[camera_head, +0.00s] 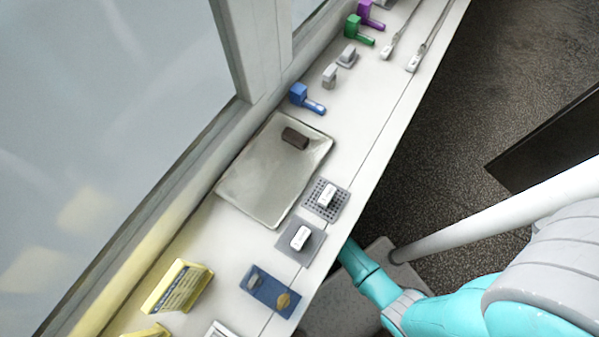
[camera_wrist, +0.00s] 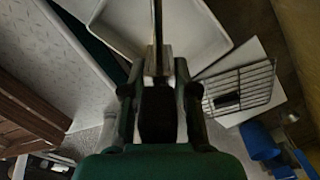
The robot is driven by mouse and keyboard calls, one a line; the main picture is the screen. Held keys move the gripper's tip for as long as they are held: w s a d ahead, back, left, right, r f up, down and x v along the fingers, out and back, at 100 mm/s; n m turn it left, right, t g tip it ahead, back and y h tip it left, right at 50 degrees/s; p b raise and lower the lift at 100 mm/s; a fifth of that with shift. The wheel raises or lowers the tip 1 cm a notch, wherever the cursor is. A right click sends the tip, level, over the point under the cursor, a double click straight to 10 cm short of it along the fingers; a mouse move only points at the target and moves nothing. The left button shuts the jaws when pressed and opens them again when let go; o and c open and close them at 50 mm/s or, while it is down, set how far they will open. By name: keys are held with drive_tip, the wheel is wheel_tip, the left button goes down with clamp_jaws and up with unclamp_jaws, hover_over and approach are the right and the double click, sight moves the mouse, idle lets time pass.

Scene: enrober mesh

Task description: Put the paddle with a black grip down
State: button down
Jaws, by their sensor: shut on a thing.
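My gripper (camera_wrist: 156,82) shows in the wrist view, with a finger on each side of a dark grip. It is shut on the paddle with a black grip (camera_wrist: 157,116). A thin metal part of the paddle extends up the picture from between the fingers. The paddle's far end and what lies directly under it are hard to tell. In the head view only my teal arm shows at the lower right; the gripper and the held paddle are not visible there.
A long white counter (camera_head: 232,244) bears a shallow tray (camera_head: 262,180) with a brown block (camera_head: 294,138). Two light-handled tools (camera_head: 413,62) lie at its far end. Blue (camera_head: 306,98) and green (camera_head: 358,32) items stand along the back. The wrist view shows a wire rack (camera_wrist: 240,82).

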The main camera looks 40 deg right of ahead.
drive_tip(key=f, duration=0.5)
drive_tip(key=shift+w+d+f, duration=0.2)
drive_tip(key=shift+w+f, duration=0.05)
drive_tip(key=shift+f, duration=2.3)
drive_tip(key=c, duration=0.9)
unclamp_jaws()
drive_tip(key=shift+f, duration=0.1)
wheel_tip(320, 180, up, 12)
drive_tip(key=shift+r, duration=0.15)
drive_tip(key=shift+s, duration=0.1)
